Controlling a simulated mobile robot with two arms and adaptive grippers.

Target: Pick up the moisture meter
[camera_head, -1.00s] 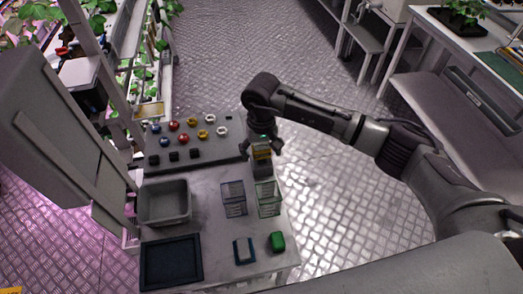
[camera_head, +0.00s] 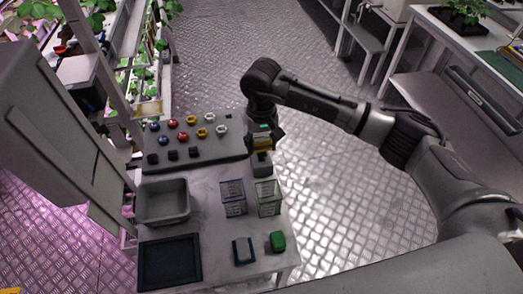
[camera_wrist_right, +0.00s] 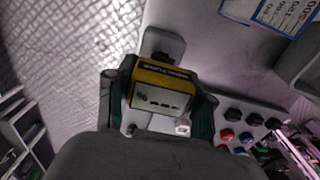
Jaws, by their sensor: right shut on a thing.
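The moisture meter (camera_head: 262,143) is a small yellow device with a grey face, at the right edge of the work table by its grey holder (camera_head: 261,166). In the right wrist view the meter (camera_wrist_right: 160,92) sits between the two fingers, its face toward the camera. My right gripper (camera_head: 263,136) comes down from above and is shut on the meter; it also shows in the right wrist view (camera_wrist_right: 160,103). Whether the meter is still in contact with the holder cannot be told. My left gripper is not in view.
A dark rack (camera_head: 233,146) with several coloured knobs stands left of the meter. Two clear containers (camera_head: 233,198) (camera_head: 268,199), a grey bin (camera_head: 188,201), a dark tray (camera_head: 200,261), a blue-edged item (camera_head: 243,251) and a green block (camera_head: 277,241) occupy the table. Open floor lies to the right.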

